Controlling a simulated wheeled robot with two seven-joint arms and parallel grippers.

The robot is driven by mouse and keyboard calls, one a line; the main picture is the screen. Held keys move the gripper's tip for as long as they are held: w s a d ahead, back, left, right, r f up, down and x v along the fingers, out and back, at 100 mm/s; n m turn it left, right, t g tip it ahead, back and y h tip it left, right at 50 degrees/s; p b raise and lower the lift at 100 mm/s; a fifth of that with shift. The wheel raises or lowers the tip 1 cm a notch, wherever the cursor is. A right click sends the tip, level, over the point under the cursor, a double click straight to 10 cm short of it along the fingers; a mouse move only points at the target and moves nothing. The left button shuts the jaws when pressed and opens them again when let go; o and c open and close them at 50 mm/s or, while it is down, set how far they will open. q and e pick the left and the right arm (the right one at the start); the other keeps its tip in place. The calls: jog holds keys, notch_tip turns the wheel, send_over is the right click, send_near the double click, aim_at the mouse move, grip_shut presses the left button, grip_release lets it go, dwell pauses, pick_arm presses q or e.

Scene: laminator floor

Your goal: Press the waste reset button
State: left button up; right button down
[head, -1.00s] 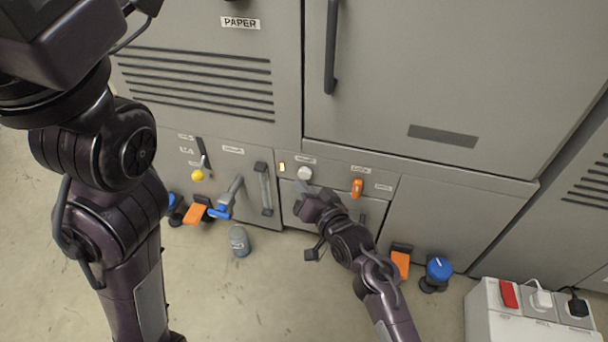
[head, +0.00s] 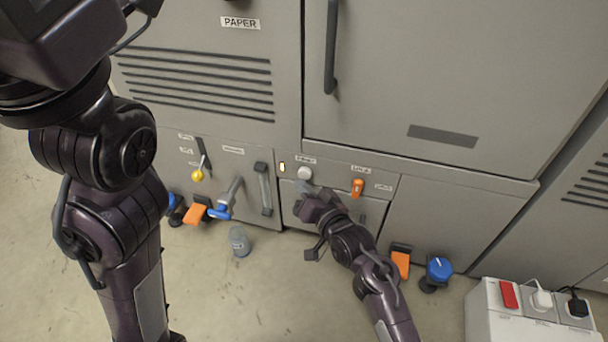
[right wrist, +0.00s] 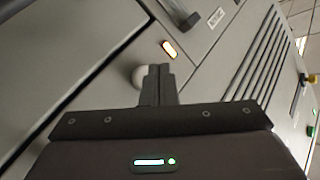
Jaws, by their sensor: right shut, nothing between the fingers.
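The round white button (head: 305,173) sits on the lower grey panel, right of a small lit indicator (head: 282,167) and under a small label too blurred to read. My right gripper (head: 304,187) is just below the button, its fingers shut and empty. In the right wrist view the shut fingertips (right wrist: 159,70) lie beside the white button (right wrist: 138,76), partly covering its edge; I cannot tell whether they touch it. The lit indicator (right wrist: 169,49) shows beyond the fingertips. My left arm comes in at the left, but its gripper is not in view.
An orange latch (head: 357,187) is right of the button. A vertical handle (head: 263,188), a blue-gripped lever (head: 226,199) and a yellow-knobbed lever (head: 198,173) are left. A bottle (head: 239,242) stands on the floor. A white socket box (head: 500,318) is at lower right.

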dwell(0.3)
jog(key=shift+w+d+p, duration=0.15)
jog(key=shift+w+p, duration=0.2)
jog(key=shift+w, duration=0.05)
jog(key=shift+w+d, duration=0.15)
jog(key=shift+w, duration=0.35)
dwell(1.0)
jog(key=shift+s+a+p, duration=0.3)
jog(key=shift+s+p, duration=0.6)
jog(key=shift+p, duration=0.1)
